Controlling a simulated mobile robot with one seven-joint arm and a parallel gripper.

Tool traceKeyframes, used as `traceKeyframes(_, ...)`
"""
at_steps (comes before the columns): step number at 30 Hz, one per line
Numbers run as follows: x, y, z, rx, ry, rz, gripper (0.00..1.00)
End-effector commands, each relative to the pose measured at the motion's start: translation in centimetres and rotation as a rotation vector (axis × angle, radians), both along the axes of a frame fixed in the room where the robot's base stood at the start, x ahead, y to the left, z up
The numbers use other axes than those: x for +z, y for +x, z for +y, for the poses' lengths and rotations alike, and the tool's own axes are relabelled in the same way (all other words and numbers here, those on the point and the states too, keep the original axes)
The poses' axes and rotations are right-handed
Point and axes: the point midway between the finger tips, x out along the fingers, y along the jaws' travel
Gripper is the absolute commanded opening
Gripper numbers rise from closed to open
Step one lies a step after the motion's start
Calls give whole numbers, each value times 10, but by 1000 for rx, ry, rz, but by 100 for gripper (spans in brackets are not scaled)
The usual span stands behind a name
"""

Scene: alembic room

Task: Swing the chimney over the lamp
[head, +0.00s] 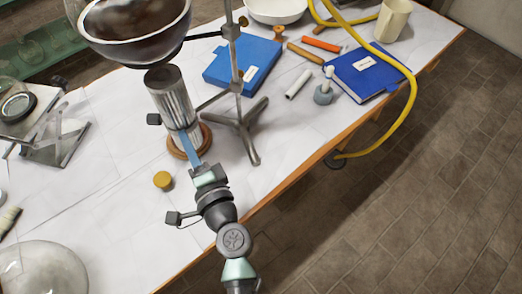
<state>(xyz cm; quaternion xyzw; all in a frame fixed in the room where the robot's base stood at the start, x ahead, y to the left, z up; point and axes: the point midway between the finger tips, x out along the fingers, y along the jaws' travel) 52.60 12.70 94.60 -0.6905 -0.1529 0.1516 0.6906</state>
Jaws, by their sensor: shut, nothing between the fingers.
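A ribbed grey metal cylinder, which looks like the chimney (171,92), stands upright below a round glass vessel of dark liquid (135,28). A dark knob or clip (153,119) sticks out from its left side. A round wooden base (207,138), apparently the lamp's, shows under the cylinder's lower end; the rest of the lamp is hidden, and I cannot tell how well the two line up. My gripper (189,147) is shut and empty. Its blue fingers are in front of the cylinder's lower end and the base; I cannot tell whether they touch.
A metal stand (237,100) with splayed feet rises right of the cylinder. A brass cap (162,180) lies left of my gripper. Blue books (243,63), a small burner (323,93) and a yellow hose (408,95) are farther right. A glass dome (42,270) stands lower left.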

Motion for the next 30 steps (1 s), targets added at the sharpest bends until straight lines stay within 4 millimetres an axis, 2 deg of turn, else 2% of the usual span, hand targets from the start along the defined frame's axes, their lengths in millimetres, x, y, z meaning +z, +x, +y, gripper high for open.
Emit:
traceKeyframes(4, 0, 16, 22, 6, -1, -3, 0)
traceKeyframes(12, 0, 45, 46, 3, -2, -2, 0)
traceKeyframes(21, 0, 64, 59, 3, 0, 1, 0)
traceKeyframes(30, -1, 69, 61, 1, -1, 2, 0)
